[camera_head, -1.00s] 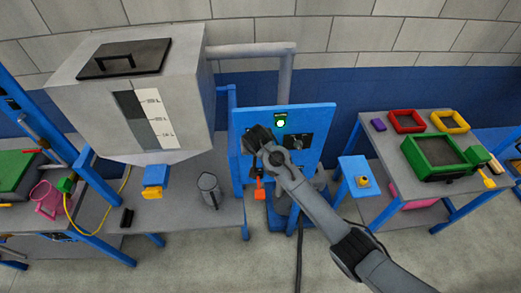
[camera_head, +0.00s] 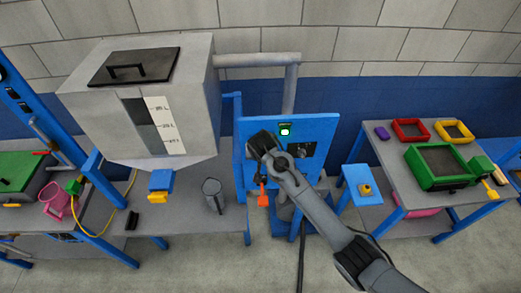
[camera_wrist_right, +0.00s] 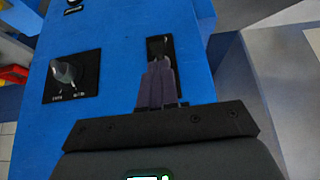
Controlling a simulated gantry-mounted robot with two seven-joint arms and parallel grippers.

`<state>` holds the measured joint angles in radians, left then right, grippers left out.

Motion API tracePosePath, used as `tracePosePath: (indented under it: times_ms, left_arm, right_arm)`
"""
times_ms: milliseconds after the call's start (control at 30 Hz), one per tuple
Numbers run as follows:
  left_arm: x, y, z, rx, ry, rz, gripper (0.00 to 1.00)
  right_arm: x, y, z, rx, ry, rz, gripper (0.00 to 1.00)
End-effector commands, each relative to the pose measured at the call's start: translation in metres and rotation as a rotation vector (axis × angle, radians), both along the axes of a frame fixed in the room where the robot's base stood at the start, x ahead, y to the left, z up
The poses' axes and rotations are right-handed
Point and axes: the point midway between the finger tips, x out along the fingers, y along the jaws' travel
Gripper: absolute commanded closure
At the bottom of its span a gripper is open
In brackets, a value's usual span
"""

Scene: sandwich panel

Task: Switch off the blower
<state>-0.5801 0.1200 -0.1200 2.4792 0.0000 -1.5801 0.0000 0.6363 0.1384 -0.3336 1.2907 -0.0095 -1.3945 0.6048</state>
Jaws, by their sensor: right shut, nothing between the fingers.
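The blue blower panel (camera_head: 325,127) stands upright in the middle of the head view, with a lit green lamp (camera_head: 285,131). My right gripper (camera_head: 262,143) is at the left part of the panel; its fingers are hidden in this view. In the right wrist view its shut, empty fingers (camera_wrist_right: 158,82) lie in front of a small black switch plate (camera_wrist_right: 160,48). Their tips overlap the plate's lower part; I cannot tell whether they touch the switch. A rotary knob (camera_wrist_right: 65,74) on a black plate is beside them. My left gripper is not in view.
A grey hopper (camera_head: 85,108) with a level scale stands left of the panel. A grey jug (camera_head: 212,192) is on the bench below it. A red-orange handle (camera_head: 262,197) hangs under the panel. A table with trays (camera_head: 437,178) is at right.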

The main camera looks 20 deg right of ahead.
Motion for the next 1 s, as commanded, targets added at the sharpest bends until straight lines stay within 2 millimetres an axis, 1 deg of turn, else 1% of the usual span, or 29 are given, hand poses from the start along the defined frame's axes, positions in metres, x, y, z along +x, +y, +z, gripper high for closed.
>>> tracePosePath:
  times_ms: [33,167,367,400,433,633,800,1000]
  left_arm:
    - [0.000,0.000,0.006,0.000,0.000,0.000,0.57]
    - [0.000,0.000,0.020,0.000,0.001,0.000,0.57]
    - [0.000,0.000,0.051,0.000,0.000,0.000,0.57]
    - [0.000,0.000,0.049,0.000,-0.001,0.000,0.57]
    - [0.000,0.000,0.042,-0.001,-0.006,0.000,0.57]
    - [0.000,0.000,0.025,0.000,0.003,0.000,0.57]
    - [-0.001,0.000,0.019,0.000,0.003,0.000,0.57]
    - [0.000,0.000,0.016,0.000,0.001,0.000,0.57]
  right_arm:
    - [0.000,0.001,0.006,0.000,0.000,0.001,1.00]
    - [-0.001,0.002,0.018,0.000,0.000,0.002,1.00]
    - [-0.004,0.005,0.044,0.000,0.000,0.005,1.00]
    - [-0.006,0.006,0.044,0.000,-0.001,0.006,1.00]
    - [-0.010,0.008,0.044,0.001,-0.005,0.007,1.00]
    - [-0.032,0.015,0.077,0.001,-0.006,0.007,1.00]
    - [-0.047,0.019,0.099,0.001,-0.004,0.006,1.00]
    - [-0.057,0.022,0.114,0.000,-0.002,0.005,1.00]
